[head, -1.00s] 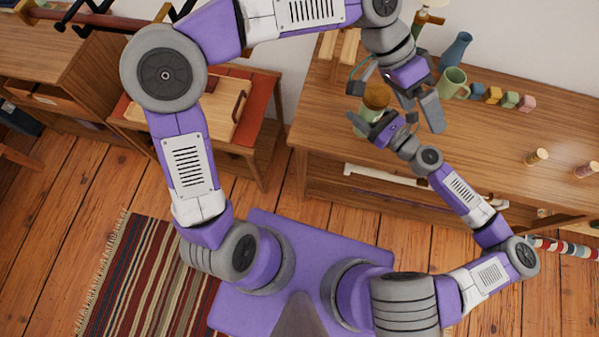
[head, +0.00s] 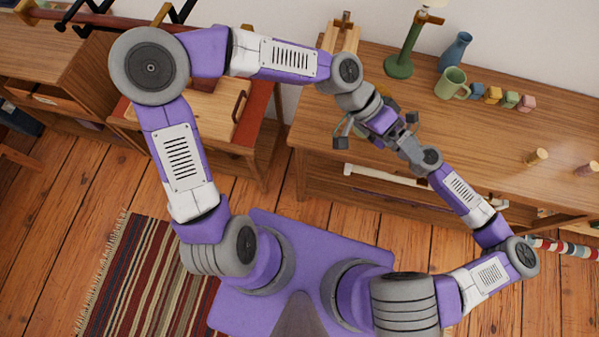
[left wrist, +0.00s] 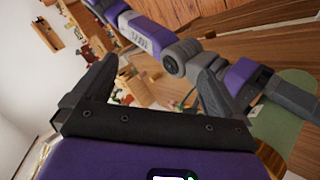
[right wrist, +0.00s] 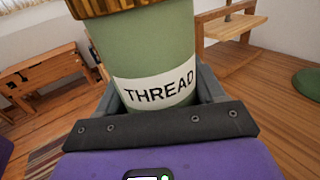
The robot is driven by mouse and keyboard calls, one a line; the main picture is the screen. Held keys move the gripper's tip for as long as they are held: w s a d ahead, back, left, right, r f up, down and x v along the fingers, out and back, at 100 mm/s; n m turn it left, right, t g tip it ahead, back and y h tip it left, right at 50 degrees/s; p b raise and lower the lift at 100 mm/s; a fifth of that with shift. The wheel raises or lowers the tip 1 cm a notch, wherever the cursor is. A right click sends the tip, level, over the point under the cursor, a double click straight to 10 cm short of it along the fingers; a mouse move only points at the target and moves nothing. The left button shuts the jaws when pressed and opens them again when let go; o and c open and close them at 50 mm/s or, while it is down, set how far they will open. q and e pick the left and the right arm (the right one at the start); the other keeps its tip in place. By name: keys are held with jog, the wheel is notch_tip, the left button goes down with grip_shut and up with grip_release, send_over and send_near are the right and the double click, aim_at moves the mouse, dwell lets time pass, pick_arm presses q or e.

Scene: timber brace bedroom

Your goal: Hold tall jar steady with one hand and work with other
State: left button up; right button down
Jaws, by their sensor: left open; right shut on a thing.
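The tall jar is green with a brown lid and a THREAD label; it fills the middle of the right wrist view (right wrist: 150,60). My right gripper (right wrist: 157,88) is shut around its body. Part of the green jar also shows at the right edge of the left wrist view (left wrist: 290,125). In the head view my left gripper (head: 375,127) is over the jar's place and hides it. My left gripper is open, and nothing is between its fingers in the left wrist view (left wrist: 155,75).
On the wooden bench (head: 475,125) stand a green lamp base (head: 400,62), a blue vase (head: 456,52), a green mug (head: 450,85), several coloured blocks (head: 493,95) and wooden pegs (head: 537,157). The bench's middle is clear.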

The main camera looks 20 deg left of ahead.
pick_arm(q)
jog(key=a+f+n+t+y, duration=0.1)
jog(key=a+f+n, duration=0.25)
jog(key=f, duration=0.65)
jog(key=a+f+n+t+y, duration=0.1)
jog(key=a+f+n+y, duration=0.3)
jog(key=f, duration=0.7)
jog(key=s+a+f+n, duration=0.1)
jog(key=s+a+f, duration=0.3)
jog(key=a+f, duration=0.2)
jog(key=s+a+f+n+y, duration=0.1)
jog(key=s+a+f, duration=0.3)
jog(key=f, duration=0.3)
jog(key=shift+a+n, duration=0.35)
jog(key=shift+a, duration=0.55)
